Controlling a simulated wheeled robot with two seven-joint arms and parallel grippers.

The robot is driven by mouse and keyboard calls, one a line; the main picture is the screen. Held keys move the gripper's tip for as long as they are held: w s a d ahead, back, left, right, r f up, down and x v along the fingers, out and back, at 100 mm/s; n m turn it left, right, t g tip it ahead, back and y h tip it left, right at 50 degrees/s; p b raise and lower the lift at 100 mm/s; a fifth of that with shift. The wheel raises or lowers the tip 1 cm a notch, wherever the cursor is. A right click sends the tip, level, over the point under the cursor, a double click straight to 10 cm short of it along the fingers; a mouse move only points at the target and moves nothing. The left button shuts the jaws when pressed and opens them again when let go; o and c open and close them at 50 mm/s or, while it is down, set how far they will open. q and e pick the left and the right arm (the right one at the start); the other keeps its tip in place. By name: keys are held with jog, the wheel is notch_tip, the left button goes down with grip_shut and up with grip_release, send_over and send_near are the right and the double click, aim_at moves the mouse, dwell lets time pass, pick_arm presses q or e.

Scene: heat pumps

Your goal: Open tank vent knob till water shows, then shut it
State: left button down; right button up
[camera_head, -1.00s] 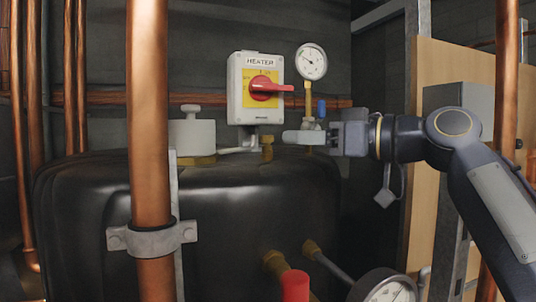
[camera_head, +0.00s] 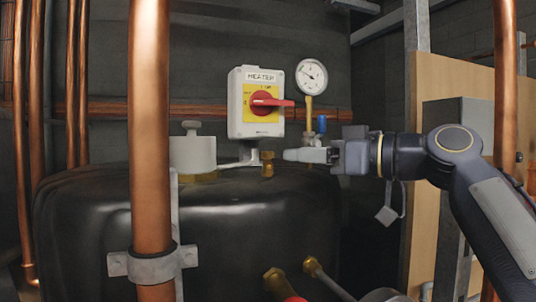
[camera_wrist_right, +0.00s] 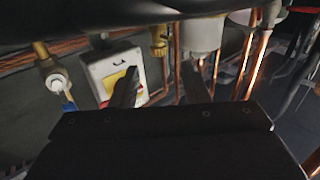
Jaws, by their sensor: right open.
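The black tank (camera_head: 240,235) fills the lower middle of the head view. On its top stand a pale grey cylinder with a small knob (camera_head: 191,128) and a small brass fitting (camera_head: 267,163). I cannot tell for sure which is the vent. My right gripper (camera_head: 289,155) is just right of the brass fitting, apart from it and pointing left, with its jaws open and empty. In the right wrist view, which is upside down, the open jaws (camera_wrist_right: 160,76) point toward the brass fitting (camera_wrist_right: 158,40) and the pale cylinder (camera_wrist_right: 203,35). No water shows. My left gripper is out of view.
A heater switch box with a red handle (camera_head: 266,102) is above the brass fitting. A pressure gauge (camera_head: 311,76) with a blue lever (camera_head: 321,124) stands close behind my right gripper. A vertical copper pipe (camera_head: 150,120) crosses in front of the tank.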

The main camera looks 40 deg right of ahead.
aim_at(273, 152)
jog(key=shift+w+r+p, duration=0.1)
jog(key=shift+w+p, duration=0.05)
jog(key=shift+p, duration=0.2)
jog(key=p+x, duration=0.2)
jog(key=x, duration=0.5)
jog(key=shift+w+a, duration=0.1)
jog(key=shift+w, duration=0.25)
grip_shut()
